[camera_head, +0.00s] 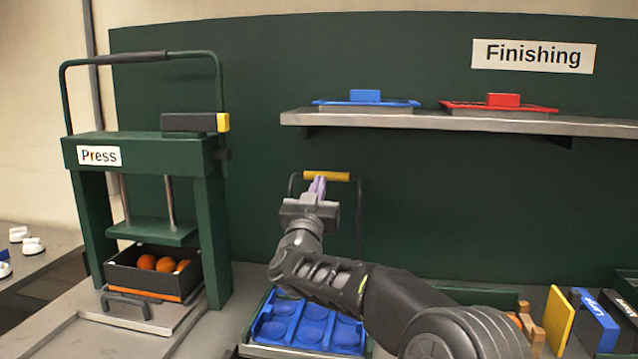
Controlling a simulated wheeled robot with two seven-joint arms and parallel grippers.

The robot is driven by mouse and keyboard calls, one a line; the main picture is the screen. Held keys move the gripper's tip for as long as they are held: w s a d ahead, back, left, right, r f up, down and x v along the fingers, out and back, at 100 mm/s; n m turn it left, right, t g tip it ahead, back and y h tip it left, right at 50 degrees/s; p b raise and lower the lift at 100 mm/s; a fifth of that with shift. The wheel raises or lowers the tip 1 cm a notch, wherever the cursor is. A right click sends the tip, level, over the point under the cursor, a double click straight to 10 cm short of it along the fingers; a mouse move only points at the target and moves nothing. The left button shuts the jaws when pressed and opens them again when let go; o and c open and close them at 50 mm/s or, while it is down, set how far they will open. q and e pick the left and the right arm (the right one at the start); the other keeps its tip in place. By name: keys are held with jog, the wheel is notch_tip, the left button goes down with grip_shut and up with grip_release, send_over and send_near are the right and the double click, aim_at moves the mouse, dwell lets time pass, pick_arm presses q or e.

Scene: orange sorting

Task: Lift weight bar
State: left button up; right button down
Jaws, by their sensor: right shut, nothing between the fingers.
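A dark upright frame (359,215) with a yellow grip (338,176) across its top stands behind the blue tray, and it looks like the weight bar. My right gripper (318,186) is shut and empty. Its fingertips overlap the lower edge of the yellow grip in the picture; I cannot tell whether they touch it. My gripper and arm hide part of the frame. My left gripper is not in view.
A blue tray (257,334) with round hollows lies below my right arm. The green press (140,150) at left holds a dark box (130,277) of oranges. A shelf (460,121) carries blue and red lids. Coloured blocks stand at lower right.

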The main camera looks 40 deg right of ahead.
jog(key=b+v, duration=0.1)
jog(key=v, duration=0.5)
jog(key=shift+a, duration=0.4)
jog(key=shift+s+r, duration=0.1)
